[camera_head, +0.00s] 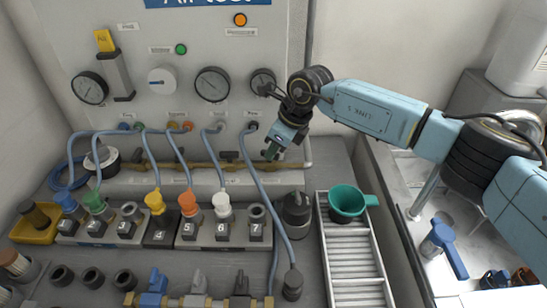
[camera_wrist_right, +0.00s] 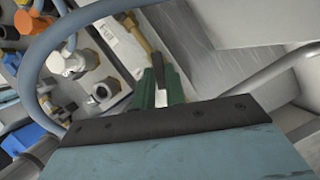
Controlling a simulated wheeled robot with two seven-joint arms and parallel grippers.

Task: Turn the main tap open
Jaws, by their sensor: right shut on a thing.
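The brass pipe (camera_head: 180,166) runs along the foot of the wall panel, with small dark-handled taps on it. My right gripper (camera_head: 271,153) is at the right part of this pipe, its fingers pointing down. In the right wrist view its green fingers (camera_wrist_right: 160,88) are closed on a slim grey-dark piece, which appears to be the main tap's handle (camera_wrist_right: 158,68). Most of the tap's body is hidden behind the fingers, so its turn angle cannot be told. Part of the brass pipe (camera_wrist_right: 138,35) shows beyond the fingers. My left gripper is not in view.
Pressure gauges (camera_head: 212,84) sit on the panel above. Numbered connectors with coloured caps (camera_head: 188,203) stand in front of the pipe. A grey hose (camera_head: 262,190) hangs close to my right gripper. A green funnel (camera_head: 346,202) rests on a slatted rack (camera_head: 355,265) at the right.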

